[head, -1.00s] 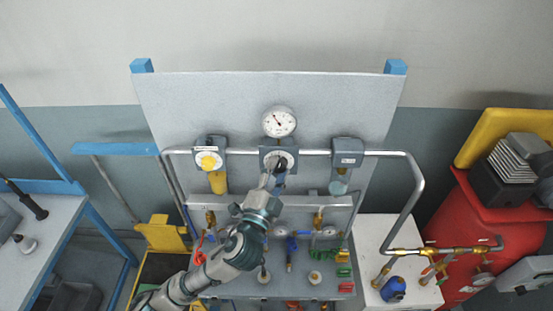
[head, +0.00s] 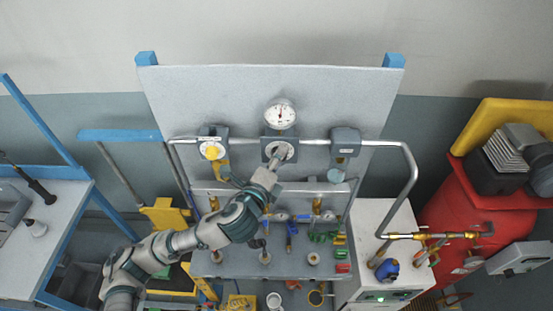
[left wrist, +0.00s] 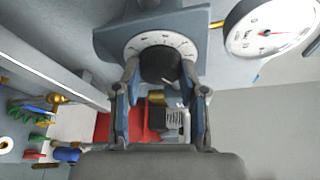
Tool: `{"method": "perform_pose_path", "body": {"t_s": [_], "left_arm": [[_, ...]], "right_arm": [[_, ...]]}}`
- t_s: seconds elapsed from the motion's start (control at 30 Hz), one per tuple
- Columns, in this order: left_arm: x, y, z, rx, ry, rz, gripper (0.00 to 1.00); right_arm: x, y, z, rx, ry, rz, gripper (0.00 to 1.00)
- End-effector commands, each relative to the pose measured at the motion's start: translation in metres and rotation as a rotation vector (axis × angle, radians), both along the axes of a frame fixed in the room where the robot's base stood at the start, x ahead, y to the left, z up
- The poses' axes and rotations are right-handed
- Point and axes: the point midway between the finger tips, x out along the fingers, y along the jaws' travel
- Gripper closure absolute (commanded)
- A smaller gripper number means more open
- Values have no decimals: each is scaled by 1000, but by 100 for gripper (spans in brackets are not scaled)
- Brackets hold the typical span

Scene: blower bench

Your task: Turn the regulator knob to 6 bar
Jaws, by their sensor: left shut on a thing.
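The regulator (head: 268,143) is a grey block in the middle of the upright panel, with a white scale ring round a black knob. In the left wrist view the black knob (left wrist: 160,66) sits between my left fingers, below the scale ring (left wrist: 150,39). My left gripper (head: 276,161) is shut on this knob; its fingers (left wrist: 160,78) are on either side of it. The round white gauge (head: 280,115) is above the regulator, its needle about upright; it also shows in the left wrist view (left wrist: 270,30). The scale figures are too small to read. My right gripper is not in view.
A unit with a yellow knob (head: 212,152) is left of the regulator and a grey unit (head: 344,146) is right, joined by a pipe. Valves and coloured fittings lie below. A red tank (head: 445,225) stands at the right. The panel above the gauge is clear.

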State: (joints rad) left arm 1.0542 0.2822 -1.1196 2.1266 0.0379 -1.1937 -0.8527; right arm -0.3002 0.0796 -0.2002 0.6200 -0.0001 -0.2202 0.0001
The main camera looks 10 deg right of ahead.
Motion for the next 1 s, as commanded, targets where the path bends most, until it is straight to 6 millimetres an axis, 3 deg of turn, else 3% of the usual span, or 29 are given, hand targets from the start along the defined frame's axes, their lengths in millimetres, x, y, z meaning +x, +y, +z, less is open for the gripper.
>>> {"method": "perform_pose_path", "body": {"t_s": [0.77,0.8,0.9,1.0], "left_arm": [[0,-1,-6,105,-6,-2,93],[0,-1,-7,105,-6,-2,51],[0,-1,-6,104,-7,-2,33],[0,-1,-4,102,-10,-1,33]], "right_arm": [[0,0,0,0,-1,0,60],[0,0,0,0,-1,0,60],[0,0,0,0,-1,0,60],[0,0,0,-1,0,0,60]]}}
